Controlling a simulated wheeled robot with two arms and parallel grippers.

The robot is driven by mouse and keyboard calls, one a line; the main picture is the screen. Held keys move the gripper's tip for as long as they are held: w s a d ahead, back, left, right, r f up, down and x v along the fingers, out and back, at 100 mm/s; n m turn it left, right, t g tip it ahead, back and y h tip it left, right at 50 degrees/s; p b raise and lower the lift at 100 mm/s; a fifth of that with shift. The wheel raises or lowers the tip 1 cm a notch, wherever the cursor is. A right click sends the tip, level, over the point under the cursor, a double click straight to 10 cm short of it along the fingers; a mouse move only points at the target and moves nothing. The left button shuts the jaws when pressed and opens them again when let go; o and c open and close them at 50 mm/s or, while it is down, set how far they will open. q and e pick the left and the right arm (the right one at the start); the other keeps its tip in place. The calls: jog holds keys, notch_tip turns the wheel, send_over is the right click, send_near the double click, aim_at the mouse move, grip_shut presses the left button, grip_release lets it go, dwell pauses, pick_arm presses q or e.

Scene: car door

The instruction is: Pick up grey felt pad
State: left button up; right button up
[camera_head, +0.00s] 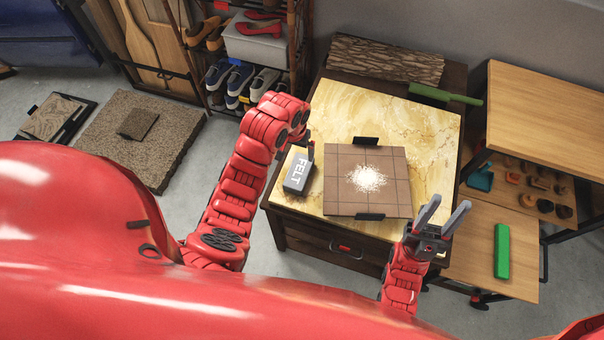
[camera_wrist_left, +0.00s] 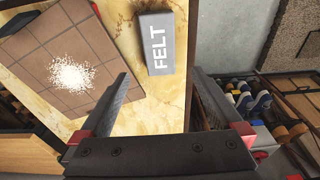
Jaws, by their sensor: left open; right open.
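The grey felt pad (camera_head: 298,176) is a small block with the word FELT on it. It lies on the yellow marble-look tabletop (camera_head: 420,130), left of a brown tiled board (camera_head: 340,190). It also shows between and ahead of the fingers in the left wrist view (camera_wrist_left: 156,25). My left gripper (camera_head: 309,150) is at the pad's far end in the head view, partly hidden by its own arm. In the left wrist view the left gripper (camera_wrist_left: 160,73) is open and empty. My right gripper (camera_head: 449,204) is open and empty at the table's front right.
The board carries a heap of white grains (camera_head: 368,178) and black clips at two edges. A dark rough slab (camera_head: 385,58) lies along the back, near a green-handled tool (camera_head: 440,94). A wooden bench (camera_head: 545,100) stands right, a shoe rack (camera_head: 240,60) left.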

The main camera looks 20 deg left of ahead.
pick_arm(q)
jog(key=f+b, duration=0.2)
jog(key=f, duration=0.1)
jog(key=w+f+b, duration=0.1)
jog(key=f+b, duration=0.2)
jog(key=f, duration=0.1)
jog(key=f+b, duration=0.3)
jog(key=shift+w+f, duration=0.25)
jog(key=shift+f, duration=0.15)
jog(key=shift+f+p, duration=0.25)
jog(key=shift+p, duration=0.1)
notch_tip(320, 180, down, 3)
jog(key=shift+d+r+p, duration=0.1)
jog(key=shift+p, duration=0.85)
jog(key=shift+w+f, duration=0.25)
jog(key=shift+f, duration=0.7)
jog(key=c, duration=1.1)
